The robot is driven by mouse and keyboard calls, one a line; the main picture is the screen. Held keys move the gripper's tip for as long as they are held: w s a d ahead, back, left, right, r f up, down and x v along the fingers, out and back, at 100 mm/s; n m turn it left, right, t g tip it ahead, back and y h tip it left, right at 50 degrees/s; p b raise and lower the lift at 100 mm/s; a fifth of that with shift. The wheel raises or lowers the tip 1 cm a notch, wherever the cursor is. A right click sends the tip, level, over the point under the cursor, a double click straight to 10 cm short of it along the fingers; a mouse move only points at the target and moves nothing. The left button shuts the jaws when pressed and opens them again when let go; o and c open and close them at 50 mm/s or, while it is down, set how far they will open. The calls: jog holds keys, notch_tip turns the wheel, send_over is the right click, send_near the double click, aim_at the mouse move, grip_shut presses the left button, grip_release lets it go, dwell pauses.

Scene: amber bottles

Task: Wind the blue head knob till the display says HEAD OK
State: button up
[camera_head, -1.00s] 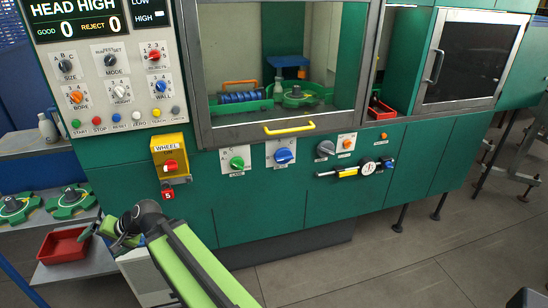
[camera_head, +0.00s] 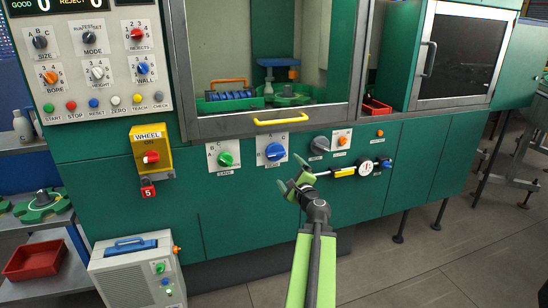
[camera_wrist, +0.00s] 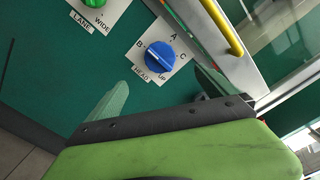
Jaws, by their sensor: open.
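The blue head knob (camera_head: 275,151) is on a white plate on the green machine front, below the window. In the wrist view the blue knob (camera_wrist: 160,58) shows beyond the fingertips, with letters A, B, C and the words HEAD and UP around it. My gripper (camera_head: 292,174) is open and empty, just below and right of the knob in the head view. Its two fingers also show in the wrist view (camera_wrist: 160,93), spread wide and apart from the knob. The display (camera_head: 75,6) is mostly cut off at the top; its main line is out of view.
A green lane knob (camera_head: 225,159) is left of the blue one, and a grey knob (camera_head: 320,145) is right. A dial gauge (camera_head: 366,167) sticks out near my gripper. The yellow handle (camera_head: 284,121) is above. A yellow wheel bracket (camera_head: 151,150) is further left.

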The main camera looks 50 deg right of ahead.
aim_at(276, 155)
jog(key=x, duration=1.7)
jog(key=shift+w+d, duration=0.15)
jog(key=c, duration=1.4)
jog(key=shift+n, duration=1)
jog(key=o, duration=1.4)
